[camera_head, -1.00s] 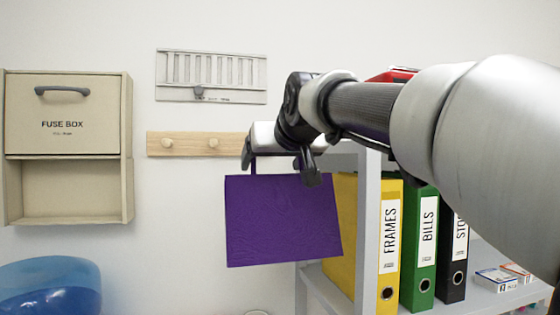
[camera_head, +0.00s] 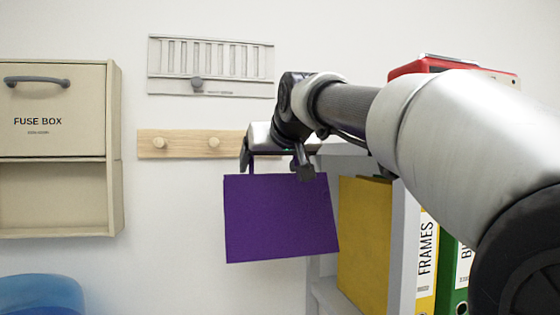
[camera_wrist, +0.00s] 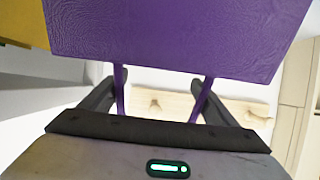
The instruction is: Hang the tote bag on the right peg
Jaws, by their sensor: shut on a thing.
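The purple tote bag (camera_head: 280,218) hangs upright from my gripper (camera_head: 273,163) by its straps, in front of the wall and the shelf's left side. In the wrist view the bag (camera_wrist: 180,35) fills the top, and its two straps run between the fingers of my gripper (camera_wrist: 155,95). A wooden board (camera_head: 185,144) on the wall has a left peg (camera_head: 159,143) and a right peg (camera_head: 213,143), both bare. My gripper is to the right of the right peg, at about its height in the picture, and covers the board's right end. The board (camera_wrist: 250,108) also shows beyond the fingers.
A beige fuse box (camera_head: 55,115) is on the wall at left, above a blue object (camera_head: 40,292). A grey vent panel (camera_head: 210,65) is above the board. A grey shelf (camera_head: 402,230) with yellow (camera_head: 362,240) and green (camera_head: 448,275) binders stands right.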

